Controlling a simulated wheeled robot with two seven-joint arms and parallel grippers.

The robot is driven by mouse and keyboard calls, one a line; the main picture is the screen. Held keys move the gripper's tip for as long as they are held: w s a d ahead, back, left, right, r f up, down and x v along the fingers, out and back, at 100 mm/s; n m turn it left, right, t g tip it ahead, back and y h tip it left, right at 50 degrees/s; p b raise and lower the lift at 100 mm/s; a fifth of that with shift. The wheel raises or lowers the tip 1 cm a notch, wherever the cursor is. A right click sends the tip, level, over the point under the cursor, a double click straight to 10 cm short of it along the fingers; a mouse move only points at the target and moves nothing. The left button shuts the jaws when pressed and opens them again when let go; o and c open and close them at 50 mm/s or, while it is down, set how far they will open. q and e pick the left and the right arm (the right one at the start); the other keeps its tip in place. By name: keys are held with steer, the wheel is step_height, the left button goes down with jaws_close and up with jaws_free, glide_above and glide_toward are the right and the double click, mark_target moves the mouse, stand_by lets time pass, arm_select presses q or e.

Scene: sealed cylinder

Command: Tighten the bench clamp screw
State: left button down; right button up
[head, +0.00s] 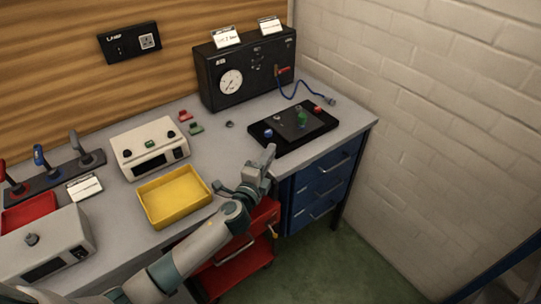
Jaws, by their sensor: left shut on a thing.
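My left gripper (265,168) reaches in from the lower left to the front edge of the grey bench (217,146), right of the yellow tray. It is shut on a small grey part at that edge, which looks like the bench clamp screw. The gripper hides most of this part, and I cannot make out the clamp's body or how far the screw is turned. My right gripper is not in view.
The yellow tray (146,209) is left of my gripper. A black board (274,143) with coloured knobs lies behind it. Blue drawers (323,184) and a red cart (237,272) are below. A black gauge box (213,89) stands at the back.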

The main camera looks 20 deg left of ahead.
arm_select(q)
steer(key=shift+a+n+y+b, duration=0.3)
steer(key=shift+n+y, duration=0.4)
steer(key=shift+y, duration=0.4)
steer(key=shift+a+n+y+b, duration=0.2)
steer(key=shift+n+y+b, duration=0.2)
steer(key=shift+n+y, duration=0.5)
steer(key=c, duration=2.1)
jaws_free()
steer(key=s+b, duration=0.1)
steer(key=s, duration=0.4)
steer(key=s+d+b, duration=0.1)
steer(key=s+b, duration=0.1)
steer(key=s, duration=0.4)
steer(key=s+d+b, duration=0.1)
steer(key=s, duration=0.5)
steer(key=shift+d, duration=0.2)
steer(key=shift+f, duration=0.1)
